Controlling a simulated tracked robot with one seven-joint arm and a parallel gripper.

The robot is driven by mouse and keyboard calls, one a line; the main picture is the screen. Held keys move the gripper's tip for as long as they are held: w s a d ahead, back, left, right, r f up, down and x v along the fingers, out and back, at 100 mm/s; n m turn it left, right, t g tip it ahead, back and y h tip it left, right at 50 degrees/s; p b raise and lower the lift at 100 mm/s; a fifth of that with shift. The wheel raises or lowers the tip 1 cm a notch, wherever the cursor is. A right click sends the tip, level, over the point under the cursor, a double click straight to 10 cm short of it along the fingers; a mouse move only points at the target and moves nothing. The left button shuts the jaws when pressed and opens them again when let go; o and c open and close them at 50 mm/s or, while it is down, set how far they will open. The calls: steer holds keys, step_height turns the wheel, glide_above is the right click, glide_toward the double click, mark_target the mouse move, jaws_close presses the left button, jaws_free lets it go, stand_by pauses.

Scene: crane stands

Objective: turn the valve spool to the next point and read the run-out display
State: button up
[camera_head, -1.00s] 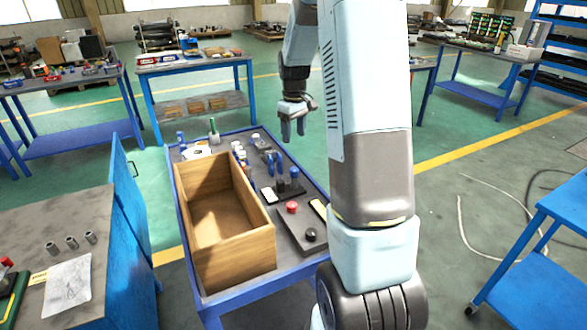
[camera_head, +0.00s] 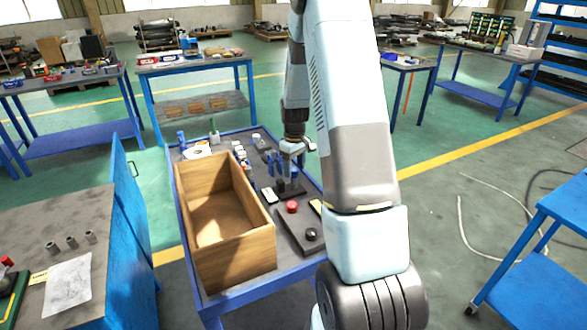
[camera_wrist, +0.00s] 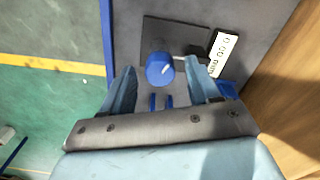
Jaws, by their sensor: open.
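The valve spool shows in the wrist view as a round blue knob (camera_wrist: 160,68) with a white mark on its top, upright on a dark plate (camera_wrist: 178,28). The run-out display (camera_wrist: 224,55) is a white panel beside it on the right and seems to read 0.00 mm; it is tilted and small. In the head view the display (camera_head: 268,195) is too small to read. My gripper (camera_head: 287,170) is open above the plate, and its fingers stand on either side of the knob in the wrist view, with gaps visible. The head view largely hides the knob behind my gripper.
An open wooden box (camera_head: 255,252) stands on the cart close to the left of the plate. A dark panel (camera_head: 296,235) with a red button (camera_head: 292,207) and a black knob (camera_head: 311,234) lies nearer. Small items (camera_head: 239,152) stand behind the box.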

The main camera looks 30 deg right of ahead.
steer(key=shift+f, duration=0.35)
